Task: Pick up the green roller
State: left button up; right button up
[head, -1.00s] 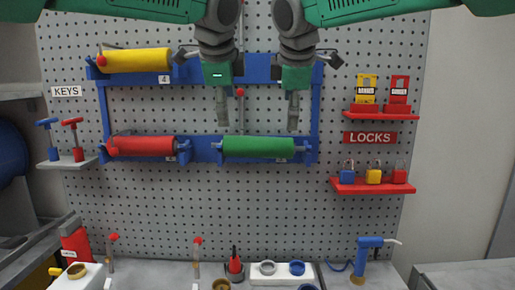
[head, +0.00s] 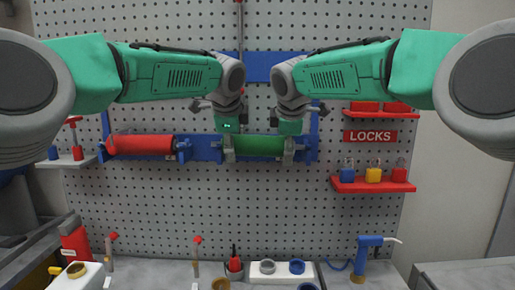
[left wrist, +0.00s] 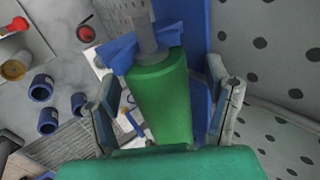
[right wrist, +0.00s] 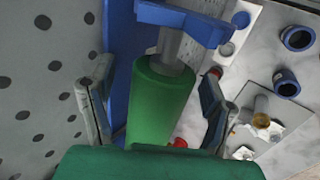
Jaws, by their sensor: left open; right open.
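The green roller (head: 260,146) rests level in the lower blue rack on the pegboard, right of the red roller (head: 146,145). My left gripper (head: 229,153) is at the roller's left end and my right gripper (head: 288,153) at its right end. In the left wrist view the green roller (left wrist: 165,100) lies between the two spread fingers of my left gripper (left wrist: 165,112). In the right wrist view the green roller (right wrist: 158,105) lies between the spread fingers of my right gripper (right wrist: 158,110). Both grippers are open.
A blue bracket (right wrist: 183,22) holds the roller's shaft end. A red shelf with padlocks (head: 372,186) is on the right of the pegboard. The workbench below carries a white block with rings (head: 282,269) and a blue tool (head: 366,255). The pegboard below the rack is clear.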

pick_arm(q)
jog(key=shift+w+f, duration=0.2)
jog(key=shift+f, duration=0.05)
pick_arm(e)
jog(key=shift+w+f, duration=0.2)
jog(key=shift+f, duration=0.05)
jog(key=shift+s, duration=0.1)
pick_arm(q)
jog(key=shift+s, duration=0.1)
jog(key=c, duration=0.5)
pick_arm(e)
jog(key=c, duration=0.5)
pick_arm(q)
grip_shut()
pick_arm(e)
grip_shut()
jog(key=shift+r, duration=0.1)
pick_arm(q)
jog(key=shift+r, duration=0.1)
